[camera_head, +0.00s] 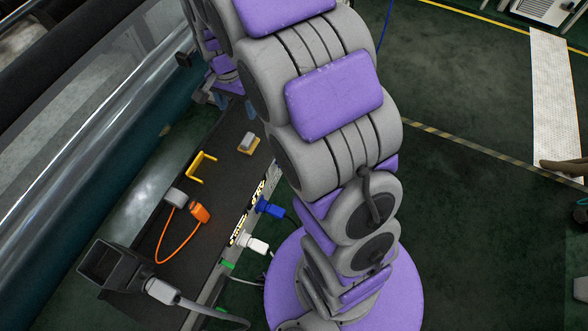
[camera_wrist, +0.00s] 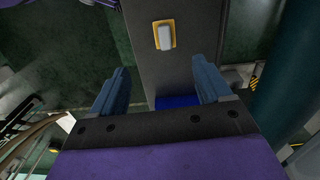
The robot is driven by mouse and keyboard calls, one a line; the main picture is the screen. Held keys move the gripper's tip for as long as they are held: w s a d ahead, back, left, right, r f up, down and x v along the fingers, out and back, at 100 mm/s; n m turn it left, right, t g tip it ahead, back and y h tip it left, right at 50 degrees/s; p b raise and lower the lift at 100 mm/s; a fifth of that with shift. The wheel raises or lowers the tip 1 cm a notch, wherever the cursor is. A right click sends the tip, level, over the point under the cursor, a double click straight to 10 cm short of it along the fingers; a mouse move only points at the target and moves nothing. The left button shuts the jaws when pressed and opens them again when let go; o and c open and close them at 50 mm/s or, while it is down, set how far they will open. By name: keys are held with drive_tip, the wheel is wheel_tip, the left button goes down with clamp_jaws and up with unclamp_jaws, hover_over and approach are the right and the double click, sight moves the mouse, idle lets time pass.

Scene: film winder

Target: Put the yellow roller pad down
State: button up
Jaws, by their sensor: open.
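The yellow roller pad, a yellow plate with a pale grey block on top, lies flat on the dark bench in the wrist view (camera_wrist: 165,35). A small grey block on a yellowish base, which looks like the same pad, shows near the bench's far end in the head view (camera_head: 248,143). My gripper (camera_wrist: 162,80) is open, its two blue-grey fingers wide apart with nothing held. The pad is beyond the fingertips, roughly centred between them and apart from both. In the head view my arm hides most of the gripper.
The dark bench (camera_head: 185,240) carries a yellow bracket (camera_head: 201,167), an orange connector (camera_head: 200,213) with a looped cable, and a black box-like holder (camera_head: 108,265). Blue and white plugs (camera_head: 258,246) line its side. A large machine with rollers (camera_head: 85,120) runs along the left. Floor at right is open.

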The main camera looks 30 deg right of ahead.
drive_tip(key=s+r+n, duration=0.2)
drive_tip(key=s+n, duration=0.1)
drive_tip(key=s, duration=0.8)
drive_tip(key=s+r+n+g, duration=0.1)
drive_tip(key=s+r+n, duration=0.2)
drive_tip(key=s, duration=0.7)
drive_tip(key=s+r+n, duration=0.2)
drive_tip(key=s+n, duration=0.2)
drive_tip(key=s, duration=0.7)
drive_tip(key=shift+s+d+r+g, duration=0.3)
drive_tip(key=shift+s, duration=0.05)
